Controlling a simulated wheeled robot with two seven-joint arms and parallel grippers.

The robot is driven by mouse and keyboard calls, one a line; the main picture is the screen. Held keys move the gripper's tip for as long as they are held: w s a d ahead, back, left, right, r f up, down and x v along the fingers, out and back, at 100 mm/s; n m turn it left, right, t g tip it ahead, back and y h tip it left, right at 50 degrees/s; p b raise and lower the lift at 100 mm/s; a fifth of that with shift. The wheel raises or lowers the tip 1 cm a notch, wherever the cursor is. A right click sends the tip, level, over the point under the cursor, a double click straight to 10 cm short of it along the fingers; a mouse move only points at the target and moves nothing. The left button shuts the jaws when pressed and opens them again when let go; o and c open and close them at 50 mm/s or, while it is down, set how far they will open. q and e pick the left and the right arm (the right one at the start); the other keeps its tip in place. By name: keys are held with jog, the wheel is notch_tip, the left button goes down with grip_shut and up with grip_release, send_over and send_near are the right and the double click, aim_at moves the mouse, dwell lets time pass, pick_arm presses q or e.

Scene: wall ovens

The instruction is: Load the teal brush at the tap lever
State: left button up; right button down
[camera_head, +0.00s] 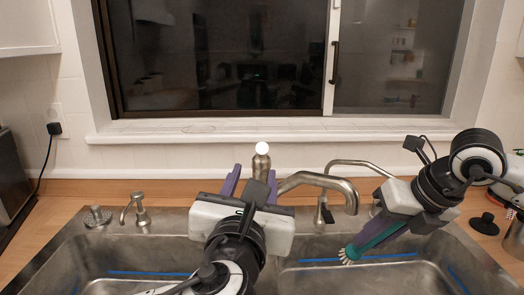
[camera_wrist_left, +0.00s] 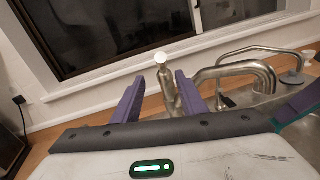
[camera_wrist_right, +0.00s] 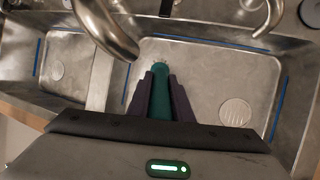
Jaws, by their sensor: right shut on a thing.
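The teal brush (camera_head: 376,235) is in my right gripper (camera_head: 364,241), its pale bristles slanting down over the right sink basin. In the right wrist view the teal handle (camera_wrist_right: 160,98) lies between both purple fingers. The curved metal tap (camera_head: 325,182) stands behind the sink. Beside it is an upright metal body with a white ball on top (camera_head: 262,160); I cannot tell whether this is the tap lever. My left gripper (camera_head: 250,183) is open and empty, its fingers pointing towards that body. In the left wrist view the body (camera_wrist_left: 167,84) shows between the fingers, beyond them.
A soap dispenser (camera_head: 138,208) stands at the left. The window sill (camera_head: 200,130) and wall close off the back. Blue strips mark the basins.

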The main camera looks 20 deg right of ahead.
aim_at(261, 154)
pick_arm(q)
jog(key=x, duration=1.2)
jog(key=shift+s+d+r, duration=0.15)
jog(key=shift+d+r, duration=0.05)
jog(key=shift+r, duration=0.1)
grip_shut()
